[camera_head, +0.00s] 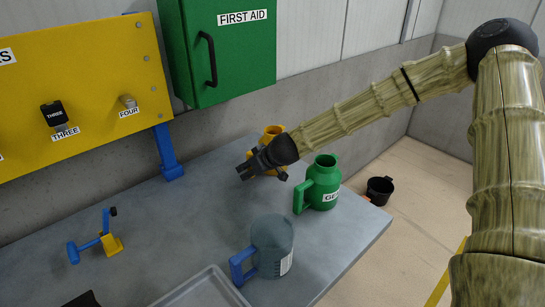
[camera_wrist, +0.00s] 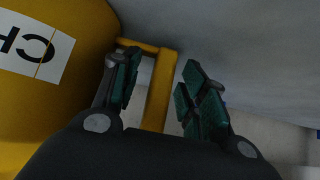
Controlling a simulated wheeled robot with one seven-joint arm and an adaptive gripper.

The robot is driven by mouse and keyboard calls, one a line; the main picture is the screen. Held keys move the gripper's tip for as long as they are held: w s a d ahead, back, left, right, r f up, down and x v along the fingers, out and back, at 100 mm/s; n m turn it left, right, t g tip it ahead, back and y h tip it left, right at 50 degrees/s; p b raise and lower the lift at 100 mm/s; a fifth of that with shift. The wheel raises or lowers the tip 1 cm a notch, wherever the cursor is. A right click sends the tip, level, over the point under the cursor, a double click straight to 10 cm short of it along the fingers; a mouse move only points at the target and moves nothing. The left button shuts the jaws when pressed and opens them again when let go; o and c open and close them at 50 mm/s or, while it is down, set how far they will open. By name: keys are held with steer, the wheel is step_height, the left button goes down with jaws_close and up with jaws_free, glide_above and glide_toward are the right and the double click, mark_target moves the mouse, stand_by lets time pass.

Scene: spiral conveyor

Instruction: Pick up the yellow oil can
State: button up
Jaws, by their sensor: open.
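The yellow oil can (camera_head: 272,131) stands on the grey table, largely hidden behind my gripper in the head view. In the wrist view its yellow body (camera_wrist: 75,100) fills the left side, with a white label showing part of some black letters. Its yellow handle (camera_wrist: 160,90) shows between the two fingers of my gripper (camera_wrist: 160,75). The fingers are apart, one on each side of the handle, and I cannot tell whether either touches it. In the head view my gripper (camera_head: 262,173) is beside the can.
A green can (camera_head: 322,183) stands close to the right of my gripper. A grey-blue jug (camera_head: 273,243) and a grey tray (camera_head: 205,288) are nearer. A blue and yellow tool (camera_head: 96,243) lies left. A black cup (camera_head: 380,190) is beyond the table (camera_head: 170,235). A green first-aid cabinet (camera_head: 235,60) hangs behind.

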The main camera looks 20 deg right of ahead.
steer(key=shift+w+f, duration=0.1)
jaws_close()
stand_by(0.6)
steer(key=shift+r, duration=5.05)
steer(key=shift+w, duration=0.1)
